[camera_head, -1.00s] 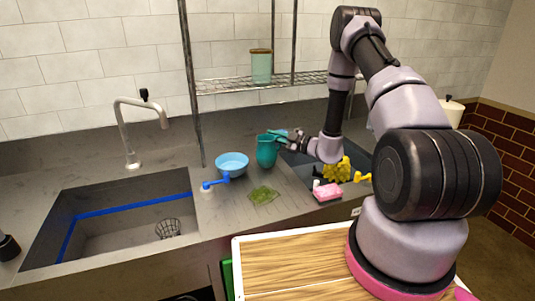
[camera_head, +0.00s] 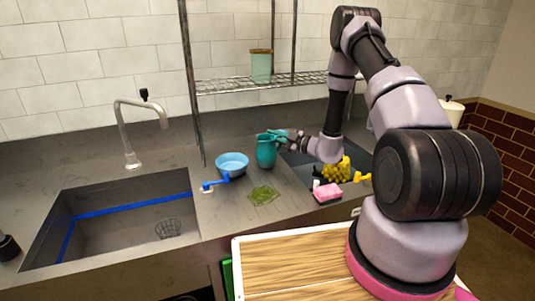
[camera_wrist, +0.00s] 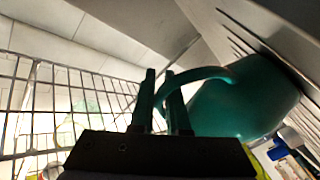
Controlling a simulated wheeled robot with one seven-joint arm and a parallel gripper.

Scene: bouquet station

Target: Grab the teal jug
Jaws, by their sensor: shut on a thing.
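The teal jug (camera_head: 266,153) stands upright on the grey counter, just right of the light blue bowl. In the wrist view the jug's body (camera_wrist: 243,100) fills the right side, and its curved handle (camera_wrist: 205,74) reaches to the jaws. My gripper (camera_head: 284,136) comes from the right at the jug's upper right side. In the wrist view my gripper (camera_wrist: 162,97) is shut on the jug's handle. Whether the jug's base is off the counter cannot be told.
A light blue bowl (camera_head: 232,164) is left of the jug. A green net-like item (camera_head: 263,194), a pink sponge (camera_head: 327,192) and a yellow item (camera_head: 337,170) lie nearby. A wire shelf (camera_head: 255,82) holds a pale green canister (camera_head: 261,66). A sink (camera_head: 120,230) is at left.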

